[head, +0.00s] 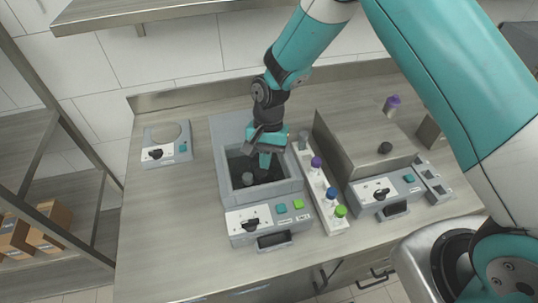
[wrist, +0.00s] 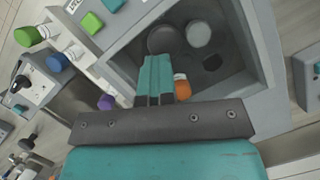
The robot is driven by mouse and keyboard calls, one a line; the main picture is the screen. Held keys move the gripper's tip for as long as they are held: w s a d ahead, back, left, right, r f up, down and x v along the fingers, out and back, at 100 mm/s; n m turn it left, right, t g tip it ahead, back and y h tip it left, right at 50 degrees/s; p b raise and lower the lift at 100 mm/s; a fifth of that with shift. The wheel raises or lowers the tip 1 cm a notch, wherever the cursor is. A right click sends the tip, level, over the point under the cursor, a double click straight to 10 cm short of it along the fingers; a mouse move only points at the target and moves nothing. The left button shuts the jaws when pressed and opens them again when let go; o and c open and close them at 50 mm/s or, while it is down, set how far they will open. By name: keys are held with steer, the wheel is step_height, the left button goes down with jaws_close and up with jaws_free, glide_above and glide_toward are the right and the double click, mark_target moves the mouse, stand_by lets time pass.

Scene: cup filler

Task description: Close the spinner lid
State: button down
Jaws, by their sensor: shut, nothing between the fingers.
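The spinner (head: 291,190) is a grey box with an open square well, in the middle of the counter. Its lid (head: 226,130) appears as a grey panel standing up behind the well, partly hidden by my arm. My gripper (head: 265,160) is shut and empty, its teal fingers pointing down over the back part of the well. In the wrist view the shut fingers (wrist: 157,70) overlap the well, with a grey round cap (wrist: 198,33) and an orange-capped tube (wrist: 182,88) near them. Whether the fingers touch anything is unclear.
A white rack (head: 322,200) with purple, blue and green caps stands right beside the spinner. Further right is a steel-covered machine (head: 360,140) with a dark knob. A small device (head: 166,150) is at the left; the counter between it and the spinner is clear.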

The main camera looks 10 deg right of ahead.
step_height(320, 180, up, 16)
steer(key=s+d+n+t+y, duration=0.1)
steer(key=s+d+n, duration=0.1)
steer(key=n, duration=0.2)
steer(key=s+d+r+n+t+y+b, duration=0.1)
steer(key=s+n+b, duration=0.7)
steer(key=s, duration=1)
step_height(320, 180, up, 2)
steer(key=shift+d+r+t+y, duration=0.2)
steer(key=shift+d+t+y, duration=0.3)
steer(key=shift+d, duration=0.65)
steer(key=c, duration=1.8)
jaws_free()
